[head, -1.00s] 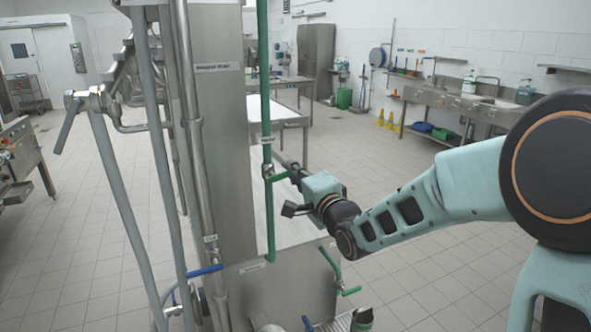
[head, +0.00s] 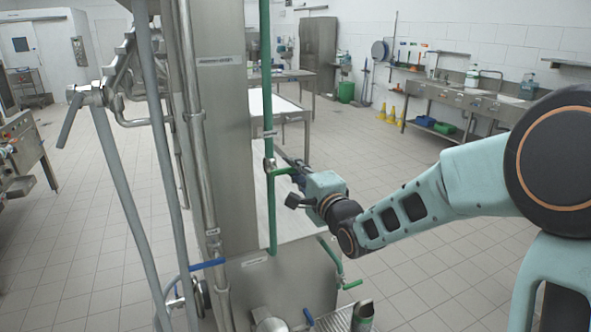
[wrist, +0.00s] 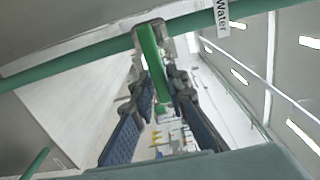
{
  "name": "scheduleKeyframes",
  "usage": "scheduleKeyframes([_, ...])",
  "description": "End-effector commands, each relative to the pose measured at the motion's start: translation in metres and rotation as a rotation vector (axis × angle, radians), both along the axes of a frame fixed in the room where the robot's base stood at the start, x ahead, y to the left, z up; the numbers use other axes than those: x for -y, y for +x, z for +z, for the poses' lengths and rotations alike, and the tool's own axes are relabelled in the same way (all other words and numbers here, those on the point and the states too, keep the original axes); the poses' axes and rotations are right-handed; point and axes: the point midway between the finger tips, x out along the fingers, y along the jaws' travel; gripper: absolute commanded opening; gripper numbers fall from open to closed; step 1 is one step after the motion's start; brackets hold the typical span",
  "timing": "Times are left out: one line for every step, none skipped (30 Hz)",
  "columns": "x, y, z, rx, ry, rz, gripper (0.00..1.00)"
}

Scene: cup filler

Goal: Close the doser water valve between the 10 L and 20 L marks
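The water valve (head: 269,164) sits on a vertical green pipe in front of the steel column in the head view. Its green handle (head: 285,170) points to the right, towards my gripper (head: 291,169). In the wrist view the green handle (wrist: 153,62) comes from the pipe, which bears a "Water" label (wrist: 222,17). The handle lies between the two blue-padded fingers of my gripper (wrist: 161,86). The fingers stand apart; I cannot tell whether either touches the handle. No readable 10 L or 20 L marks show.
A lower green-handled pipe (head: 330,258) stands below my arm, near a blue handle (head: 308,316). Another blue handle (head: 207,264) and steel pipes are at the left of the column (head: 222,150). Open tiled floor (head: 440,250) lies to the right.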

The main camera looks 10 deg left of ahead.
Motion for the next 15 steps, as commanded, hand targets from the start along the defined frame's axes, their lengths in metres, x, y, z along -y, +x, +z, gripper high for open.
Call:
scheduleKeyframes([0.0002, 0.0001, -0.0003, 0.000, 0.000, 0.000, 0.21])
scheduleKeyframes([0.0001, 0.0001, -0.0001, 0.001, -0.001, 0.000, 0.25])
scheduleKeyframes([0.0001, 0.0001, 0.0000, 0.001, -0.001, 0.000, 0.28])
scheduleKeyframes([0.0000, 0.0001, 0.0001, 0.001, -0.002, 0.000, 0.28])
scheduleKeyframes([0.0000, 0.0001, 0.0002, 0.002, -0.001, 0.000, 0.28])
scheduleKeyframes([0.0000, 0.0001, 0.0004, 0.002, -0.001, 0.000, 0.28])
scheduleKeyframes([-0.0001, 0.0001, 0.0004, 0.002, -0.001, 0.000, 0.28])
scheduleKeyframes([0.0000, 0.0001, 0.0005, 0.002, -0.001, 0.000, 0.28])
scheduleKeyframes([-0.0001, 0.0002, 0.0006, 0.003, -0.002, 0.000, 0.28])
scheduleKeyframes([0.0000, 0.0001, 0.0007, 0.003, -0.002, 0.000, 0.28])
scheduleKeyframes([0.0001, -0.0002, 0.0007, 0.003, -0.002, 0.000, 0.28])
scheduleKeyframes([0.0009, -0.0010, 0.0008, 0.003, -0.002, 0.000, 0.28])
scheduleKeyframes([0.0017, -0.0020, 0.0007, 0.003, -0.003, 0.000, 0.28])
scheduleKeyframes([0.0028, -0.0035, 0.0007, 0.003, -0.003, 0.000, 0.28])
scheduleKeyframes([0.0050, -0.0062, 0.0010, 0.003, -0.003, 0.000, 0.28])
